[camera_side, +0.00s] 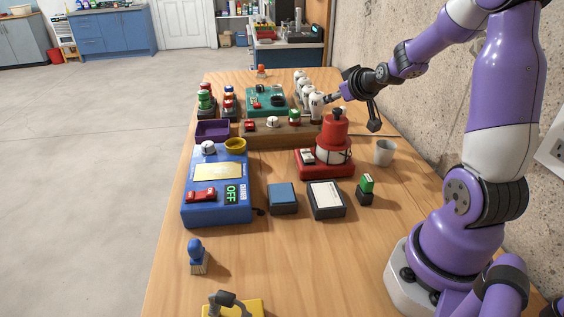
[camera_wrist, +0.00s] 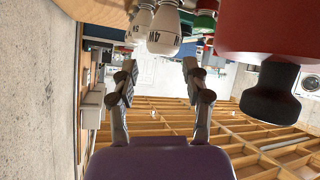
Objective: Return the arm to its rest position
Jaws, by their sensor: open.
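My gripper (camera_side: 330,98) is raised over the far right part of the wooden table (camera_side: 165,275), close to a row of white bulbs (camera_side: 316,107). In the wrist view my gripper (camera_wrist: 158,72) has its two fingers spread, with nothing between them. My arm reaches in from the right side, bent and extended over the table.
A red lamp device (camera_side: 333,138) with a black knob stands just below my gripper and looms at the right of the wrist view (camera_wrist: 262,30). A concrete wall (camera_side: 425,90) is behind my arm.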

